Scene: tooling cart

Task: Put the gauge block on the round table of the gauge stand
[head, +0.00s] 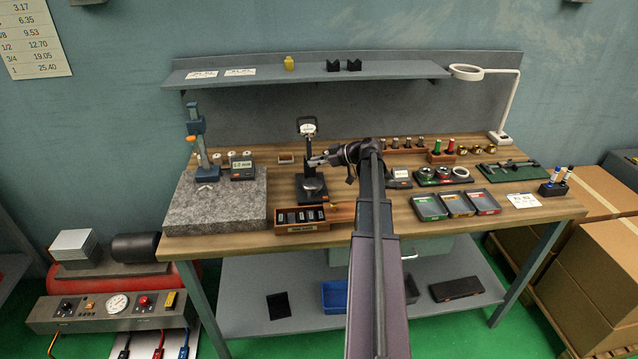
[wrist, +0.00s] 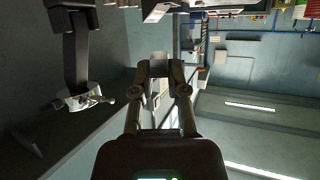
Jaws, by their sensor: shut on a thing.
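The gauge stand (head: 299,190) stands on the bench left of my arm, with its dial (head: 307,129) at the top of a dark column. Its round table (head: 313,186) is a grey disc on the dark base. My gripper (head: 315,161) reaches in from the right, between dial and round table in the head view; the exact height is unclear. In the wrist view the gripper (wrist: 158,70) is shut on a small light-grey piece (wrist: 158,68), seemingly the gauge block, mostly hidden by the fingers. The stand's dark column and dial (wrist: 80,101) appear at the left there.
A wooden box (head: 303,227) with several blocks in slots sits in front of the stand. A granite plate (head: 215,215) with a height gauge (head: 197,140) is at left. Coloured trays (head: 430,208) and other tools fill the right. A shelf (head: 310,77) runs above.

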